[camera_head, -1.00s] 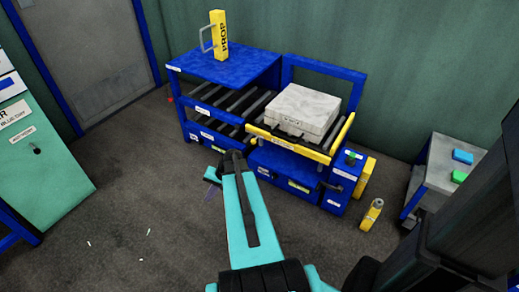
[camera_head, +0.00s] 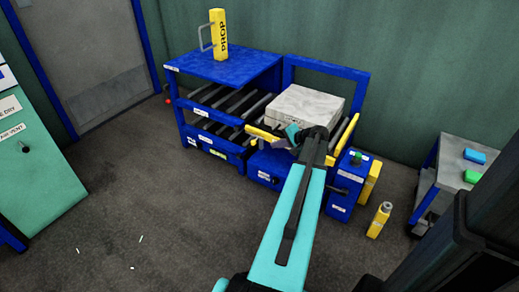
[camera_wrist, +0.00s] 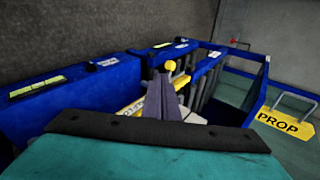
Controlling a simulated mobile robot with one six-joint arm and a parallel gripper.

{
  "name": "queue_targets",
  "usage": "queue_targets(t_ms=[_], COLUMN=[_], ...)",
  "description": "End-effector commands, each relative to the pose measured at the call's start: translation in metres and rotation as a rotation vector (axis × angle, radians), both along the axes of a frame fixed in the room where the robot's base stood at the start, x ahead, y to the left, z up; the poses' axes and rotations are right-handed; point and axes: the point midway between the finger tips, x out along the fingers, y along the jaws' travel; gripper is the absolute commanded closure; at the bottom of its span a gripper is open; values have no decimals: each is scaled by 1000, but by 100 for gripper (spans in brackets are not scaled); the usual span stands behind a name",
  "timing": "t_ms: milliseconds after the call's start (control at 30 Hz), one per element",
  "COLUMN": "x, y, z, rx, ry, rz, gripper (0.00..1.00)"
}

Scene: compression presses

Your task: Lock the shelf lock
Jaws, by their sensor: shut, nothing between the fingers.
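The blue roller shelf (camera_head: 225,66) stands against the wall. A small yellow knob (camera_head: 253,142) sits at its front, by the left end of the yellow-railed press bed; I take it for the shelf lock. In the wrist view the yellow knob (camera_wrist: 170,66) shows just beyond my fingertips, at the rollers' edge. My gripper (camera_head: 284,140) is in front of the press bed, right of the knob. In the wrist view my gripper (camera_wrist: 167,82) has its fingers together and empty. I cannot tell whether the fingertips touch the knob or how the lock is set.
A grey-white case (camera_head: 306,106) lies on the press bed. A yellow PROP block (camera_head: 218,36) stands on the shelf top. A yellow bottle (camera_head: 379,221) stands on the floor to the right, near a grey side table (camera_head: 451,168).

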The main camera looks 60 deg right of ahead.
Motion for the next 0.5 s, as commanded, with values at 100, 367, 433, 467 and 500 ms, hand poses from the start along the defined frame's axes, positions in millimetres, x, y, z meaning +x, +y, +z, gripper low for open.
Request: queue_targets(t_ms=[100, 367, 433, 467, 500], x=[-10, -11, -11, -11, -10], y=[-10, -11, -11, -11, -11], z=[4, 6, 6, 5, 5], rx=[-6, -6, -6, -6, -6], ry=[-12, -15, -15, -15, -15], rz=[-22, -25, -25, -25, -25], gripper=[100, 100, 100, 100, 100])
